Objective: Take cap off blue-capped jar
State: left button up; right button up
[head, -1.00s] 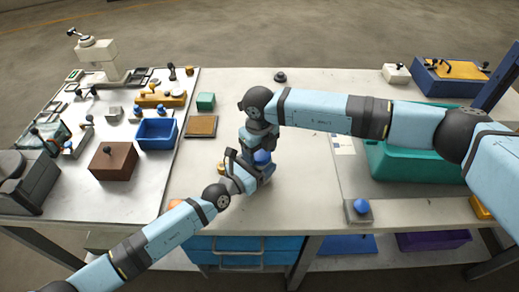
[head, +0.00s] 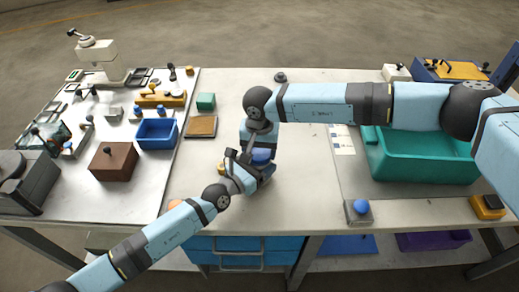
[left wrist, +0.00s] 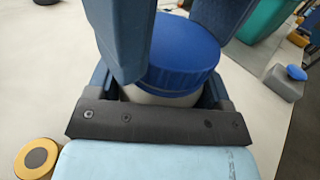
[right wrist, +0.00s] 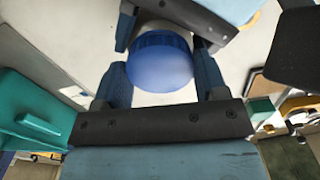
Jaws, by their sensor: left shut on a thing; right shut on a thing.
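The blue-capped jar stands on the middle table. Its blue cap (head: 261,156) is partly hidden in the head view. In the left wrist view the cap (left wrist: 185,45) sits on the pale jar body (left wrist: 160,97). My left gripper (head: 262,172) is shut on the jar body, low and from the side. My right gripper (head: 257,148) comes from above. Its fingers lie on both sides of the cap (right wrist: 160,65) in the right wrist view, shut on it. I see no clear gap between cap and jar. The contact points are partly hidden.
A teal bin (head: 425,160) stands on the right. A grey block with a blue knob (head: 361,208) is near the front edge. A blue tray (head: 156,132), brown box (head: 113,162) and green block (head: 206,101) are left. A yellow-ringed disc (left wrist: 37,157) lies near the jar.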

aim_at(260, 152)
jog(key=n, duration=0.4)
jog(key=shift+n, duration=0.3)
jog(key=n, duration=0.5)
jog(key=shift+n, duration=0.4)
jog(key=shift+r, duration=0.2)
jog(key=shift+r, duration=0.95)
jog(key=shift+r, duration=2)
pick_arm(q)
jog(key=o, duration=1.7)
